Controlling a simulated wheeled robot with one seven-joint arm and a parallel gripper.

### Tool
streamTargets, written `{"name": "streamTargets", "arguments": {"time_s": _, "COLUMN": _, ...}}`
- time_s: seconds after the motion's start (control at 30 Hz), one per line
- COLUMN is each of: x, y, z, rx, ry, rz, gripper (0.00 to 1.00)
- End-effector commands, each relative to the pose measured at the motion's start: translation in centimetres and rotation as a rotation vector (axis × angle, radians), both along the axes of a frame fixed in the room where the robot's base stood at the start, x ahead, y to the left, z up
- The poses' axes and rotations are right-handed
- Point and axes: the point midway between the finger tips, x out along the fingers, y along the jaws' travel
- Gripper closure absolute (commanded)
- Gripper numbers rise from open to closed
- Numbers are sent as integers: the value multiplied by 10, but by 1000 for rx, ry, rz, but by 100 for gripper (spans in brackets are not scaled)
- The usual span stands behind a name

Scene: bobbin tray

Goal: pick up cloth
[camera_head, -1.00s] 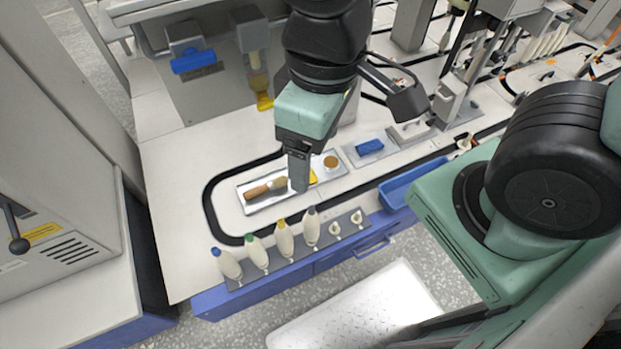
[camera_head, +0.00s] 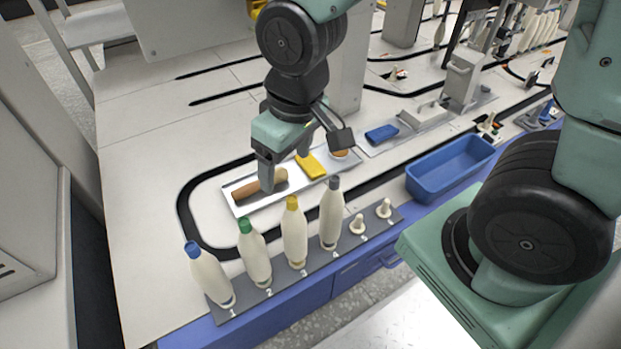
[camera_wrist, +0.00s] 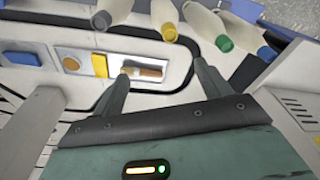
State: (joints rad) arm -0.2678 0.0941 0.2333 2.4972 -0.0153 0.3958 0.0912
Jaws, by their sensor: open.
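A flat yellow piece (camera_head: 311,166), which looks like the folded cloth, lies in a shallow metal tray (camera_head: 236,207) beside a wooden-handled brush (camera_head: 246,189). It also shows in the wrist view as a yellow strip (camera_wrist: 100,65), left of the brush (camera_wrist: 150,71). A blue pad (camera_head: 382,134) lies on a separate plate to the right; I cannot tell if it is cloth too. My gripper (camera_head: 284,172) is open and empty above the tray, over the brush end, left of the yellow piece. In the wrist view its fingers (camera_wrist: 162,72) are spread apart.
Several bobbins with coloured tips (camera_head: 295,232) stand upright in a numbered rack (camera_head: 270,303) in front of the tray. A blue bin (camera_head: 450,165) is at the right. A black track loops around the tray. The bench to the left is clear.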

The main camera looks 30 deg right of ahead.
Motion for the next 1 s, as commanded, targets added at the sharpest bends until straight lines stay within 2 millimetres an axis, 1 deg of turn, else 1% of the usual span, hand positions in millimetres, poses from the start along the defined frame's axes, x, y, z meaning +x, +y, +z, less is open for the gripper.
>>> {"name": "streamTargets", "arguments": {"time_s": 0.03, "x": 21, "y": -14, "z": -17, "rx": 5, "ry": -17, "rz": -58, "gripper": 24}}
{"name": "streamTargets", "arguments": {"time_s": 0.1, "x": 50, "y": -34, "z": -32, "rx": 13, "ry": -53, "rz": -132, "gripper": 24}}
{"name": "streamTargets", "arguments": {"time_s": 0.17, "x": 73, "y": -54, "z": -44, "rx": 17, "ry": -86, "rz": -191, "gripper": 24}}
{"name": "streamTargets", "arguments": {"time_s": 0.2, "x": 86, "y": -69, "z": -53, "rx": 18, "ry": -105, "rz": -229, "gripper": 24}}
{"name": "streamTargets", "arguments": {"time_s": 0.27, "x": 104, "y": -91, "z": -66, "rx": 20, "ry": -137, "rz": -283, "gripper": 24}}
{"name": "streamTargets", "arguments": {"time_s": 0.3, "x": 115, "y": -106, "z": -75, "rx": 20, "ry": -157, "rz": -314, "gripper": 24}}
{"name": "streamTargets", "arguments": {"time_s": 0.4, "x": 133, "y": -140, "z": -94, "rx": 20, "ry": -199, "rz": -379, "gripper": 24}}
{"name": "streamTargets", "arguments": {"time_s": 0.5, "x": 143, "y": -161, "z": -105, "rx": 20, "ry": -225, "rz": -414, "gripper": 24}}
{"name": "streamTargets", "arguments": {"time_s": 0.6, "x": 149, "y": -169, "z": -116, "rx": 21, "ry": -237, "rz": -428, "gripper": 24}}
{"name": "streamTargets", "arguments": {"time_s": 0.67, "x": 152, "y": -170, "z": -126, "rx": 21, "ry": -239, "rz": -430, "gripper": 24}}
{"name": "streamTargets", "arguments": {"time_s": 1.0, "x": 179, "y": -170, "z": -192, "rx": 21, "ry": -239, "rz": -428, "gripper": 24}}
